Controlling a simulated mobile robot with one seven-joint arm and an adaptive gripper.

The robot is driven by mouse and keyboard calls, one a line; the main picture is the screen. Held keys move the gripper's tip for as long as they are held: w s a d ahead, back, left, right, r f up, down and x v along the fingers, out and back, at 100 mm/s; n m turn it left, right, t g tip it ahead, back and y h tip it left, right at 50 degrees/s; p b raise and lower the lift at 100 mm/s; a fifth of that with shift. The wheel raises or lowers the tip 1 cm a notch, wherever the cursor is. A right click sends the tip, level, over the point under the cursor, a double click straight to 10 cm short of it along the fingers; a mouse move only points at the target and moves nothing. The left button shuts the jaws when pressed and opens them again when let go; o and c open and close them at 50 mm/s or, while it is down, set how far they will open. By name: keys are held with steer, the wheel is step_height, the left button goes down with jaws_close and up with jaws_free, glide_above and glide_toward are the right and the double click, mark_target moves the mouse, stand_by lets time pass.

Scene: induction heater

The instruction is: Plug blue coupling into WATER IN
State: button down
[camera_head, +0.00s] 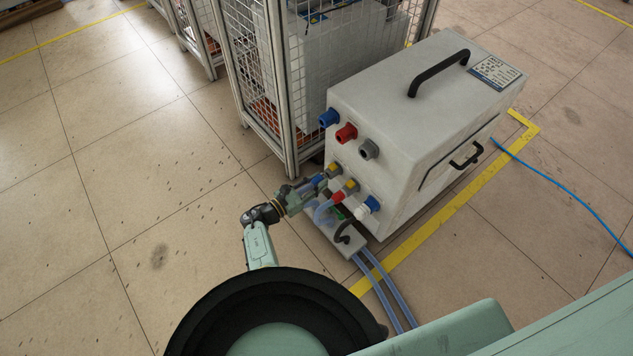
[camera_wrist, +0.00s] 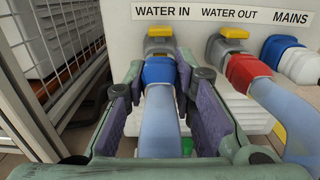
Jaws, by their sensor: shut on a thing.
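The blue coupling (camera_wrist: 159,72) is on the end of a translucent blue hose (camera_wrist: 158,125). My gripper (camera_wrist: 160,80) is shut on it, with one finger on each side. The WATER IN port (camera_wrist: 160,47) is a grey fitting with a yellow handle, below its label. The coupling is in line with the port and its front meets it in the wrist view; I cannot tell how deep it sits. In the head view my gripper (camera_head: 304,192) is at the lower left of the heater's front (camera_head: 350,170), and hides most of the coupling.
A red coupling (camera_wrist: 245,71) with a hose sits on WATER OUT, close to the right. A blue and white connector (camera_wrist: 290,60) is at MAINS. A wire-mesh cage (camera_head: 278,80) stands close to the left of the heater. Two hoses (camera_head: 382,285) run along the floor.

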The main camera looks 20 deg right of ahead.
steer(key=shift+w+d+f+b, duration=0.15)
steer(key=shift+d+b, duration=0.25)
steer(key=shift+d, duration=0.25)
stand_by(0.5)
steer(key=c, duration=1.3)
jaws_free()
